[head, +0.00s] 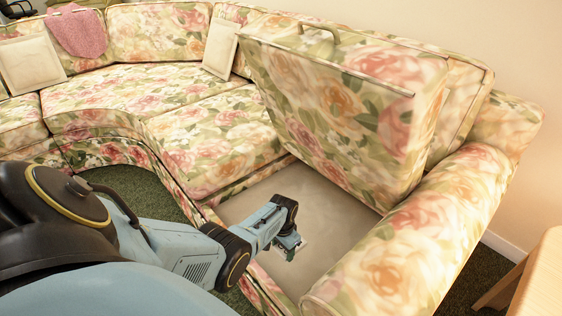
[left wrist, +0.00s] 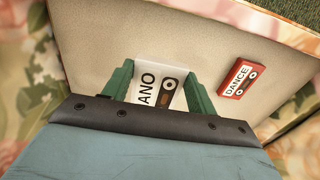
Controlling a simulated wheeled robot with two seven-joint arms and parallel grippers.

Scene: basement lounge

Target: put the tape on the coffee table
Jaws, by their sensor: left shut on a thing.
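My left gripper (head: 290,245) reaches down into the open storage box (head: 330,222) of the floral sofa. In the left wrist view its green fingers (left wrist: 158,80) are shut on a white cassette tape (left wrist: 150,84), with a label of which "ANO" shows. The rest of that tape is hidden behind the gripper. A red tape marked "DANCE" (left wrist: 237,79) lies on the box floor (left wrist: 110,50), to the right of the fingers and apart from them. I cannot make out the red tape in the head view. My right gripper is not in view.
The raised seat lid (head: 345,110) stands tilted up behind the box. A padded sofa arm (head: 400,245) borders the box on the right. A light wooden table (head: 541,285) shows at the right edge. Green carpet (head: 140,185) lies inside the sofa's curve.

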